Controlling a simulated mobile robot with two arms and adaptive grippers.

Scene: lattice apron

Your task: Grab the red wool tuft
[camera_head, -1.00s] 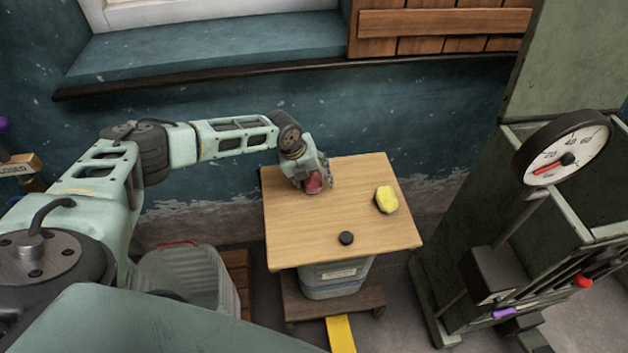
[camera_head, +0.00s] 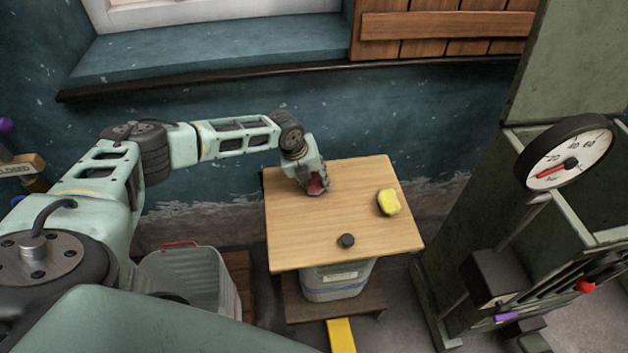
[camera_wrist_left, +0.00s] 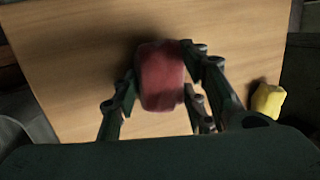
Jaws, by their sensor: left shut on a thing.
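The red wool tuft (camera_wrist_left: 161,76) is between the fingers of my left gripper (camera_wrist_left: 163,88) in the left wrist view, with the wooden tabletop behind it. In the head view my left gripper (camera_head: 315,185) is over the back left part of the table, shut on the red tuft (camera_head: 315,185). The gripper covers much of the tuft there. I cannot tell whether the tuft touches the tabletop. My right gripper is not in view.
On the wooden table (camera_head: 300,235) lie a yellow tuft (camera_head: 389,202), right of the gripper, and a small black puck (camera_head: 346,240) near the front. A green scale with a dial (camera_head: 569,157) stands at right.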

